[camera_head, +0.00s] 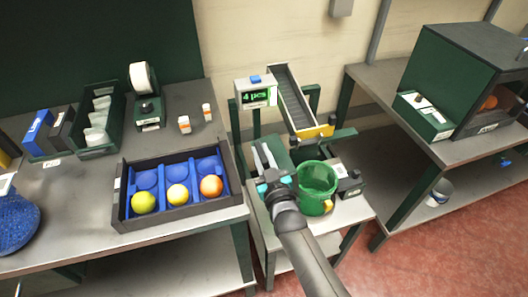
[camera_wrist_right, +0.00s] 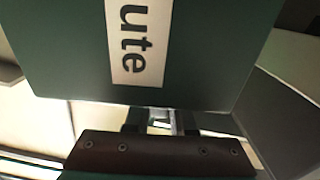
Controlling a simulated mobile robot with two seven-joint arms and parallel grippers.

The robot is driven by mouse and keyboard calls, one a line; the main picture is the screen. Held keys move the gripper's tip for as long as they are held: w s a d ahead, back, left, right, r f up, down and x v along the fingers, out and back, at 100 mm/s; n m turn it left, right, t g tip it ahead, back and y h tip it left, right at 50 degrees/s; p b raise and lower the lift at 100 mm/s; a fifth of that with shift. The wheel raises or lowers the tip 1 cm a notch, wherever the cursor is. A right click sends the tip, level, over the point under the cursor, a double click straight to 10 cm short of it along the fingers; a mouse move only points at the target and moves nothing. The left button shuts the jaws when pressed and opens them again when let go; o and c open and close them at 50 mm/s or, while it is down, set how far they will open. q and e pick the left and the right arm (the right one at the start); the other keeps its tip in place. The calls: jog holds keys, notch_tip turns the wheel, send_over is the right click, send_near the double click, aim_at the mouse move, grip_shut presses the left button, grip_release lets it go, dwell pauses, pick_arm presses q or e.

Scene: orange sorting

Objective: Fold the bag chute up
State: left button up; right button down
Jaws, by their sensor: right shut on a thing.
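The bag chute shows in the head view as a dark green panel (camera_head: 277,148) above the small table, partly hidden by my right gripper (camera_head: 265,158). In the right wrist view the dark green panel (camera_wrist_right: 215,50) fills the upper part, with a white label ending in "ute". A brown strip with bolts (camera_wrist_right: 160,152) runs below it, and my right gripper's fingers (camera_wrist_right: 160,122) show between the two. The right gripper is shut on part of the chute; the exact contact is hard to see. My left gripper is not in view.
A green mesh bag (camera_head: 317,188) is close right of my right gripper. A counter display (camera_head: 256,95) reading "4 pcs" and a sloped conveyor (camera_head: 290,98) stand behind. A blue-lined tray (camera_head: 180,218) with three fruits is left. A green cabinet (camera_head: 455,60) stands right.

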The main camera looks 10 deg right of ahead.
jog(key=shift+s+f, duration=0.1)
jog(key=shift+f, duration=0.05)
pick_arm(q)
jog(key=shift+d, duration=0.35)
pick_arm(e)
jog(key=shift+a, duration=0.1)
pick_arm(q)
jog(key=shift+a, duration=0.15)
pick_arm(e)
jog(key=c, duration=1.1)
grip_release()
jog(key=shift+f, duration=0.1)
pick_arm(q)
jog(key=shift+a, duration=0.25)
pick_arm(e)
jog(key=o, duration=0.3)
jog(key=shift+o, duration=0.2)
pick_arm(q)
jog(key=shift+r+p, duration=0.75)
pick_arm(e)
jog(key=s+d, duration=0.1)
jog(key=s, duration=1.4)
